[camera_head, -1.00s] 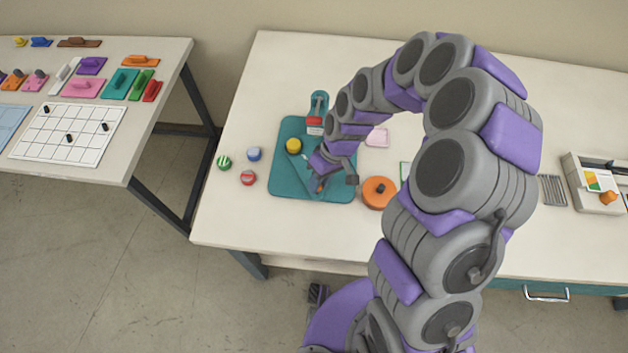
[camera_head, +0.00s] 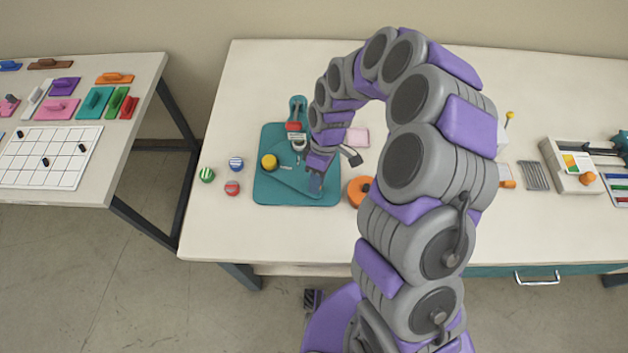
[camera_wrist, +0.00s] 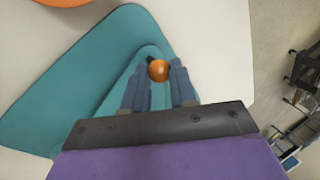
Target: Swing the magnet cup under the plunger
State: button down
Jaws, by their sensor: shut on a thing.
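The teal press base (camera_head: 262,195) lies on the table, with a teal upright and red plunger part (camera_head: 293,126) at its back. A teal swing plate (camera_head: 290,181) lies across the base. It bears a yellow round cup (camera_head: 269,161) at the left. A pale ring-shaped cup (camera_head: 298,142) shows just below the red part; I cannot tell whether it is exactly under it. My gripper (camera_head: 316,185) is at the plate's front right end. In the wrist view, my gripper (camera_wrist: 159,80) is shut on an orange round knob (camera_wrist: 158,70) at the narrow end of the swing plate.
Green (camera_head: 207,175), blue (camera_head: 236,164) and red (camera_head: 232,188) round pieces lie left of the base. A trimmer (camera_head: 572,170) stands far right.

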jog(key=shift+w+d+r+n, duration=0.1)
jog(key=shift+w+n, duration=0.2)
jog(key=shift+w, duration=0.05)
dwell(0.4)
jog(key=c, duration=0.9)
grip_release()
jog(key=p+v, duration=0.3)
jog(key=v, duration=1.4)
